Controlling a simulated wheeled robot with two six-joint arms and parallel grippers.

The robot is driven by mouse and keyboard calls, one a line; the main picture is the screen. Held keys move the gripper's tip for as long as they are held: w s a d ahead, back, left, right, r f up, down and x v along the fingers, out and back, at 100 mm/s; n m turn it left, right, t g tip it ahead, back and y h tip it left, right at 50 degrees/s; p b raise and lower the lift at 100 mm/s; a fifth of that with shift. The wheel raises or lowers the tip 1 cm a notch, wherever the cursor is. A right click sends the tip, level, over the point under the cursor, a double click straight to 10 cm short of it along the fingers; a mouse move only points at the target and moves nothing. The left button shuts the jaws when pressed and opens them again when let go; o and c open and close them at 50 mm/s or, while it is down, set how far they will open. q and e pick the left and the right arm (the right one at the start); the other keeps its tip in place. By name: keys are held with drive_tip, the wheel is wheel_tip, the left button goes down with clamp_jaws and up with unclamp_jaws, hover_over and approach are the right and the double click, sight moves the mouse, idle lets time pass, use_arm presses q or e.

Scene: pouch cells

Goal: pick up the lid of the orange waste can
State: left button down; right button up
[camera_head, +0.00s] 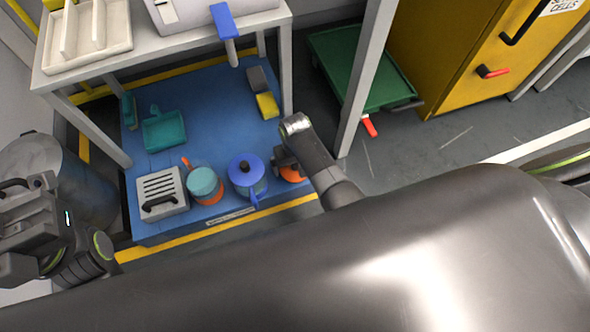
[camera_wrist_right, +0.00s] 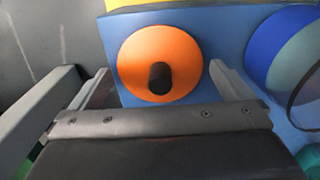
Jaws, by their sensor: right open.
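The orange waste can (camera_head: 293,175) stands at the front right corner of the blue platform, partly hidden by my right arm in the head view. In the right wrist view its round orange lid (camera_wrist_right: 186,50) faces the camera, with a dark knob (camera_wrist_right: 160,78) at its middle. My right gripper (camera_wrist_right: 159,68) is open, with one finger on each side of the lid and the knob between them; contact cannot be told. In the head view my right gripper (camera_head: 284,160) is at the can. My left gripper (camera_head: 25,215) is at the left edge, its jaws unclear.
A blue lidded pot (camera_head: 246,175) stands close left of the can, then a teal container (camera_head: 204,185) and a grey box with slots (camera_head: 160,193). A teal dustpan (camera_head: 163,130) lies farther back. A table leg (camera_head: 360,85) rises right of my right arm.

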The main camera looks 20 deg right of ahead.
drive_tip(key=shift+c, duration=0.3)
drive_tip(key=c, duration=0.7)
drive_tip(key=shift+c, duration=0.2)
